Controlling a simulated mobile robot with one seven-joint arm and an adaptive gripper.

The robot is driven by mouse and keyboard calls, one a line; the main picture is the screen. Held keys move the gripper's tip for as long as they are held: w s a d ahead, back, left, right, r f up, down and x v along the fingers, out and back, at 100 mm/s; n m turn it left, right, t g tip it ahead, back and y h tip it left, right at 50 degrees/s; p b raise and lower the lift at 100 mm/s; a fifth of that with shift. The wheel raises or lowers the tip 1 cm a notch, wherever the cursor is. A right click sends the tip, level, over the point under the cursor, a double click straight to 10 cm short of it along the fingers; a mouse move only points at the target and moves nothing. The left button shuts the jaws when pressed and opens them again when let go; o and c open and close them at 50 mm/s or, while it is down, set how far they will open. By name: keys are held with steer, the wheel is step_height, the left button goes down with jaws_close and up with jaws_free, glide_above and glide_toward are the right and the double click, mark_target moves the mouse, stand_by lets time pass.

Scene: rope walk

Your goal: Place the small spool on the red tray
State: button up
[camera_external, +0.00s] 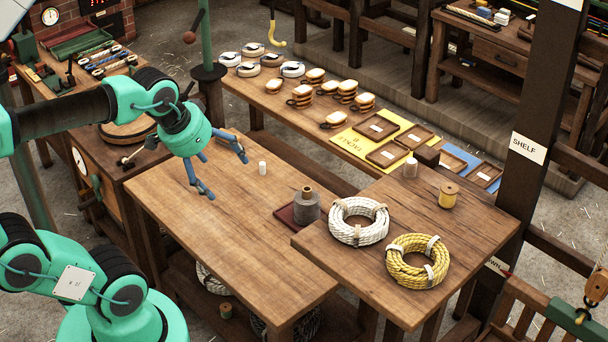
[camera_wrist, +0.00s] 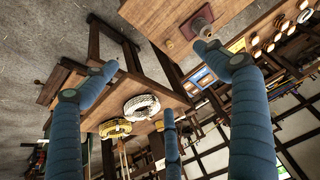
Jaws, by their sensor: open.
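My gripper (camera_external: 225,176) is open and empty, with its fingers spread above the left table. A small white spool (camera_external: 263,168) stands upright on that table, to the right of the fingers and apart from them. The dark red tray (camera_external: 284,216) lies near the table's right edge. In the wrist view my blue fingers (camera_wrist: 160,75) are spread, and the tray (camera_wrist: 188,28) shows at the top.
On the right table (camera_external: 335,258) lie a white rope coil (camera_external: 359,222) and a yellow rope coil (camera_external: 417,260). The back bench holds several small coils and wooden trays. The left table's front is clear.

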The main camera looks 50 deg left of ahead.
steer(key=shift+s+d+f, duration=0.1)
steer(key=shift+s+f, duration=0.05)
steer(key=shift+s, duration=0.35)
steer(key=shift+s+d+f, duration=0.1)
steer(key=shift+s, duration=0.4)
steer(key=shift+f, duration=0.1)
steer(key=shift+f, duration=0.1)
